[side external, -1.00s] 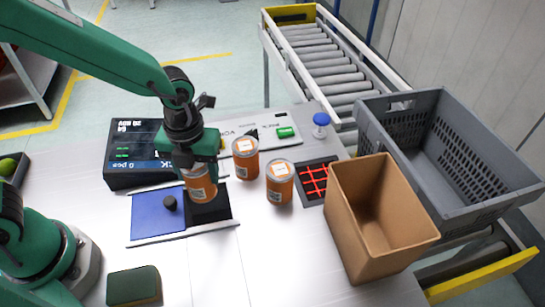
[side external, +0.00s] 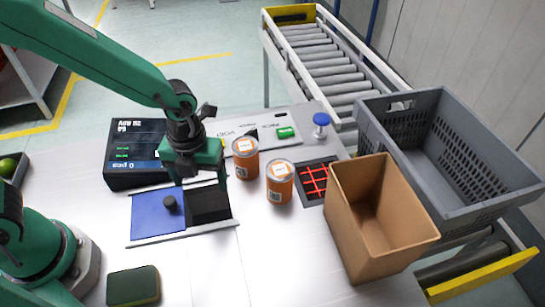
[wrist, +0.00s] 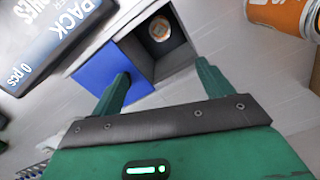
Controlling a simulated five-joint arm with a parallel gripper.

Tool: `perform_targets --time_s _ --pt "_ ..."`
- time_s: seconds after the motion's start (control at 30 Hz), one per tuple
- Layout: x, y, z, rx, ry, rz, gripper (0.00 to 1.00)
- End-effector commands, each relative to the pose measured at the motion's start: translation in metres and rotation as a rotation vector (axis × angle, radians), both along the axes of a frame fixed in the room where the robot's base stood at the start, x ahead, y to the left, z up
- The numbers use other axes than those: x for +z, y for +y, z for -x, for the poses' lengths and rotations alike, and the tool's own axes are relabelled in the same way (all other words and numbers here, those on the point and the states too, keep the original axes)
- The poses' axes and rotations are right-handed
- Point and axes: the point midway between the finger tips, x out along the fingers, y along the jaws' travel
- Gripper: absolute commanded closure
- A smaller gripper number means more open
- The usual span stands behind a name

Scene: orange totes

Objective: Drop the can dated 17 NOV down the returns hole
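My gripper (side external: 200,182) is open and empty above the returns hole (side external: 209,206), a dark square opening beside a blue lid (side external: 150,216) with a black knob. In the wrist view the spread fingers (wrist: 162,72) stand over the near side of the hole. A round can top (wrist: 160,28) shows down inside it, below the rim; its date is not legible. Two orange cans with white labels stand upright right of the hole, one farther back (side external: 245,162) and one nearer (side external: 280,188). I cannot read their dates.
A black display box (side external: 137,152) stands behind the blue lid. A red-gridded dark pad (side external: 316,182), a brown open bin (side external: 352,225) and a grey crate (side external: 470,203) are to the right. A green sponge (side external: 134,286) lies at the front left. The table's front middle is clear.

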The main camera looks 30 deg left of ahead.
Motion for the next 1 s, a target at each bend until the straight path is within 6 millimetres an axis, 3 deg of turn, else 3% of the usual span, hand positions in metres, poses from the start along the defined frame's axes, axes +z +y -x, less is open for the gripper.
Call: perform_targets --time_s 0.47,1.0 --pt "0.013 0.0 0.0 0.0 -0.001 0.0 0.21" --pt "0.072 0.0 0.0 0.0 -0.002 0.001 0.21"
